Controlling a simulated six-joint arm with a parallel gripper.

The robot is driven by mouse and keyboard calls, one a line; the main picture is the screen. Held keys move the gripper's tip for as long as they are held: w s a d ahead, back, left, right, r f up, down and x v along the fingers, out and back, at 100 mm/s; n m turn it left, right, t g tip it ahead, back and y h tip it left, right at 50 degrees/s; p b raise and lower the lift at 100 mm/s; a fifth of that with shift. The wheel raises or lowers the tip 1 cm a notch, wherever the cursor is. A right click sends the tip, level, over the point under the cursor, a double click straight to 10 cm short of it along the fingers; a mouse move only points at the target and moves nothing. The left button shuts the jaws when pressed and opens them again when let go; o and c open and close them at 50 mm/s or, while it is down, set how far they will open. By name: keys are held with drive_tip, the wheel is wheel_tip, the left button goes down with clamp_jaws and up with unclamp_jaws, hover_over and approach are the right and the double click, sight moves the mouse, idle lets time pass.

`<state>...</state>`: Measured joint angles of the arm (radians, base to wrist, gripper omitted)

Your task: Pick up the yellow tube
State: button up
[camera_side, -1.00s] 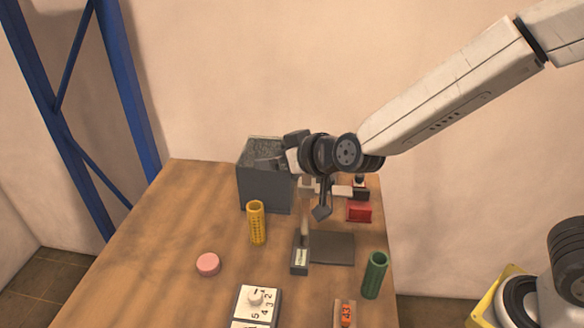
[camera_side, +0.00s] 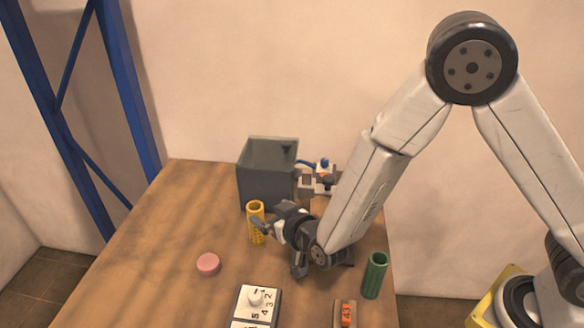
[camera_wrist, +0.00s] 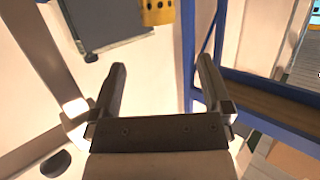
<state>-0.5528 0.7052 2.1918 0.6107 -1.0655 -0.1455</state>
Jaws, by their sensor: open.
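The yellow tube (camera_side: 256,208) stands upright on the wooden table, in front of the grey bin. It has small holes, and its top edge shows in the wrist view (camera_wrist: 158,12) at the top of the picture. My gripper (camera_side: 264,225) is low over the table, just right of the tube in the side view, and partly covers its lower part. In the wrist view, my gripper (camera_wrist: 162,64) has its two fingers spread apart with nothing between them. The tube lies beyond the fingertips there, not between them. Whether a finger touches it is unclear.
The grey bin (camera_side: 250,188) stands close behind the tube. A green tube (camera_side: 375,275) is at the right, a pink disc (camera_side: 208,264) at the left. A numbered dial box (camera_side: 256,304) and an orange-marked block (camera_side: 346,314) are in front.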

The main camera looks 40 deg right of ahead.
sight(259, 213)
drive_tip(key=shift+f, duration=1.25)
drive_tip(key=shift+x, duration=1.3)
drive_tip(key=shift+w, duration=0.1)
drive_tip(key=shift+x, duration=2.55)
clamp_jaws()
drive_tip(key=shift+r, duration=0.1)
wheel_tip(259, 213, up, 10)
